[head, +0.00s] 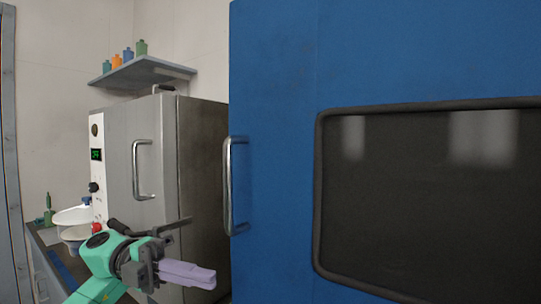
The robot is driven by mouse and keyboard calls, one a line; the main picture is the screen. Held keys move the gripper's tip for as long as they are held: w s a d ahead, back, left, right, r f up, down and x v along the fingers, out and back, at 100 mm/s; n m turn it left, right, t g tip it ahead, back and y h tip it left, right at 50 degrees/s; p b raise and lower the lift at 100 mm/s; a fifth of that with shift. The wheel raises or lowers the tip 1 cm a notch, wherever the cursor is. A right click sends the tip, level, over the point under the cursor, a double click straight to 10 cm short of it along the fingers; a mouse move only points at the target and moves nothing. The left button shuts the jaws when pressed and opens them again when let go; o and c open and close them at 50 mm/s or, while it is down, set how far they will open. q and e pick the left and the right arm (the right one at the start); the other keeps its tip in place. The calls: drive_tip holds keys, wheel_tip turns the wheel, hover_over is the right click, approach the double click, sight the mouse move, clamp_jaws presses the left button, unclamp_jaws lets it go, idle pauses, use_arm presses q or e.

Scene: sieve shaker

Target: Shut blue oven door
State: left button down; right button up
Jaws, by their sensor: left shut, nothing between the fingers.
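The blue oven door (278,130) fills the right half of the head view, close to me. It has a dark window (430,190) with a black frame and a vertical metal handle (229,185) near its left edge. The hinge side and the oven body behind it are out of view, so I cannot tell how far the door stands open. My left gripper (212,278) is low in the picture, left of the door and below the handle. Its pale fingers are shut and empty, pointing right. My right gripper is not in view.
A grey steel oven (205,150) with its own handle (143,170) and a control panel (97,165) stands behind my left arm. White bowls (76,216) rest on a counter at the left. A wall shelf (145,72) holds several small bottles.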

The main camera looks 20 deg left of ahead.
use_arm(q)
wheel_tip(320, 180, up, 19)
drive_tip(key=p, duration=0.7)
